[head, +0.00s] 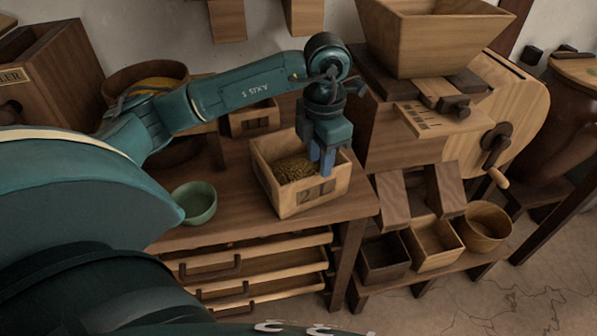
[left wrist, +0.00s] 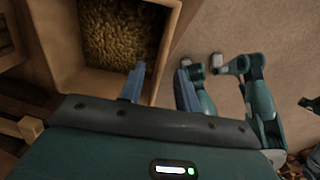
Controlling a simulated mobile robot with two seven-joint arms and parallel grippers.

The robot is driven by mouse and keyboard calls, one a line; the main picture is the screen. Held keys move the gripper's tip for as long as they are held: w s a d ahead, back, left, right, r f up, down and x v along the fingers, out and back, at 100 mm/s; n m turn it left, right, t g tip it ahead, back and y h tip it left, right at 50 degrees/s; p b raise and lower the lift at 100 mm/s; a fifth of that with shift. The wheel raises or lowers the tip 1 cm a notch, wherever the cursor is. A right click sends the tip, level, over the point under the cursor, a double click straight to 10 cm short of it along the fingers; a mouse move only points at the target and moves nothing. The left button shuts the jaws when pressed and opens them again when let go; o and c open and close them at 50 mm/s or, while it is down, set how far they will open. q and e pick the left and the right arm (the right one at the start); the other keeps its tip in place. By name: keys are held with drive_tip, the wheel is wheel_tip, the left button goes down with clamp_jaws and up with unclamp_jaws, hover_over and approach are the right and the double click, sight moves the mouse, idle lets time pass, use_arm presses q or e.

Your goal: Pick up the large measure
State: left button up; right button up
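The large measure (head: 283,205) is a square wooden box marked "2 L", filled with grain, standing upright near the front edge of the wooden bench. In the left wrist view the measure (left wrist: 62,55) fills the upper left. My left gripper (head: 321,165) points down at the box's right side; it also shows in the left wrist view (left wrist: 159,88). Its blue fingers are apart, one over the inside and one outside the right wall. Contact with the wall cannot be told. Teal links, likely of my right arm, show at right in the left wrist view; its fingers cannot be made out.
A green bowl (head: 195,201) stands left of the measure. A smaller wooden box (head: 252,122) is behind it. The quern cabinet with its hopper (head: 432,40) rises close on the right. Drawers (head: 250,262) are below, partly pulled out. Bins (head: 432,245) stand on a low shelf.

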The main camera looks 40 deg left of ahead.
use_arm(q)
hover_over(316, 202)
drive_tip(key=f, duration=0.7)
drive_tip(key=shift+w+a+f, duration=0.1)
drive_tip(key=shift+w+f, duration=0.1)
drive_tip(key=shift+c, duration=0.2)
clamp_jaws()
